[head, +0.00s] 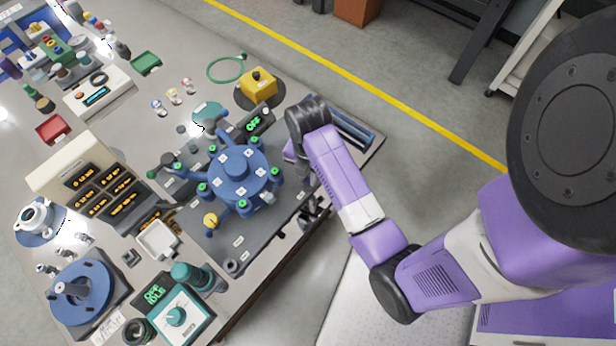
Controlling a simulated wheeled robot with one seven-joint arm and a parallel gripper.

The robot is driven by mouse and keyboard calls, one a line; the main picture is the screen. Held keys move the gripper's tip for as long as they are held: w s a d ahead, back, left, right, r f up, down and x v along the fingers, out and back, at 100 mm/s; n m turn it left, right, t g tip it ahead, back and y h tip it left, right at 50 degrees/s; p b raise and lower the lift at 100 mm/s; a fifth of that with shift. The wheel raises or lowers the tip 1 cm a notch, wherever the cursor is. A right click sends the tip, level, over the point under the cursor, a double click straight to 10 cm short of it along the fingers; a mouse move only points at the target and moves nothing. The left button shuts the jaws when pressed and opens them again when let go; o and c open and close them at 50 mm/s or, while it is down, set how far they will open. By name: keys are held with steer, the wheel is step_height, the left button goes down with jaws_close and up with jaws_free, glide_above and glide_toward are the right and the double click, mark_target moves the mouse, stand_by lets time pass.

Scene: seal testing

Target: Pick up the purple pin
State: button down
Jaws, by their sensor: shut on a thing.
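My gripper (303,180) points down at the right end of the blue fixture's dark base plate, below the dark wrist joint. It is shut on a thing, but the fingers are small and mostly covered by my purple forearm. I cannot make out the held thing's shape or colour. A small purple patch shows just left of the forearm; I cannot tell whether it is the pin or part of my arm. No other purple pin stands out clearly near the fixture.
The blue round fixture (238,172) with green-topped posts stands left of my gripper. A yellow button box (259,86) sits behind it, with a green ring (226,69) beyond. A white tray (158,240) and teal device (176,316) are nearer the front. The table edge runs close by.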

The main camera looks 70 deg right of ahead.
mark_target(308, 178)
steer(key=shift+r, duration=0.15)
step_height(308, 178, up, 7)
steer(key=shift+r+p, duration=0.15)
steer(key=shift+p, duration=0.75)
steer(key=shift+s+r+p, duration=0.1)
steer(key=shift+r+p, duration=0.9)
steer(key=shift+r, duration=0.15)
